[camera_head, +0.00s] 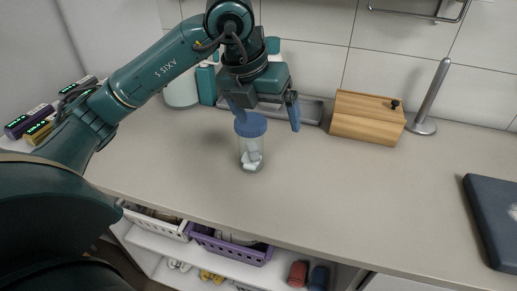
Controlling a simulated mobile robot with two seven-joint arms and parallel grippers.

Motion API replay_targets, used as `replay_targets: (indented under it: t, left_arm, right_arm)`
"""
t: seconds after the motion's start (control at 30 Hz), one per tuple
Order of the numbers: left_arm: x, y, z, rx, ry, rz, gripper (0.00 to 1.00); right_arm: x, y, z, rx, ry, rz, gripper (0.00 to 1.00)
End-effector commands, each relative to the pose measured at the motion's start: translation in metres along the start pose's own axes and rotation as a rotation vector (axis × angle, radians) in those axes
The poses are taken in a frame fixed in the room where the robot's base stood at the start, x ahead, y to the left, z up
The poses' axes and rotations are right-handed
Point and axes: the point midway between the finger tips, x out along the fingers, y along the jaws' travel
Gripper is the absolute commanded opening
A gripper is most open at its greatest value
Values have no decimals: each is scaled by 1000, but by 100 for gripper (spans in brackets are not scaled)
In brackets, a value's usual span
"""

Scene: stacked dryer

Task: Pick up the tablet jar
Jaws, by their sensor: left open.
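The tablet jar (251,146) stands upright on the beige counter. It is clear, with white tablets in its lower part and a blue lid (250,124). My left gripper (268,118) reaches down from above, with its blue fingers apart. One finger is at the left edge of the lid, and the other is to the right, clear of the jar. I cannot tell whether the left finger touches the lid or is behind it. My right gripper is out of view.
A wooden box (366,118) and a metal paper-towel stand (430,100) are at the back right. A dark slab (492,222) lies at the right edge. Bottles stand behind my left arm. Below the counter's front edge are a white basket (157,221) and purple basket (229,248). The middle-right counter is clear.

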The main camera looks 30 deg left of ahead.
Motion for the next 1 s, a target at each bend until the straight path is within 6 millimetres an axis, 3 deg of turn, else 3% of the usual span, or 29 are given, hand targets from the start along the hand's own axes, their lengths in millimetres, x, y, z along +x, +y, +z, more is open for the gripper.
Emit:
replay_targets:
  t: [0.1, 0.23, 0.6, 0.83, 1.0]
  left_arm:
    - [-29, 34, 17, -91, -98, 161, 92]
    - [-33, 50, 22, -137, -131, 225, 92]
    - [26, 64, 30, -137, -131, 227, 92]
    - [42, 69, 32, -136, -130, 226, 92]
    - [65, 80, 35, -136, -128, 227, 92]
  right_arm:
    - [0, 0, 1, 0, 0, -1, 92]
    - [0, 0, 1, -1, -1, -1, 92]
    - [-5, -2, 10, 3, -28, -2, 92]
    - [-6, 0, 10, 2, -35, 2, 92]
    - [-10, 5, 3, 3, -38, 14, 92]
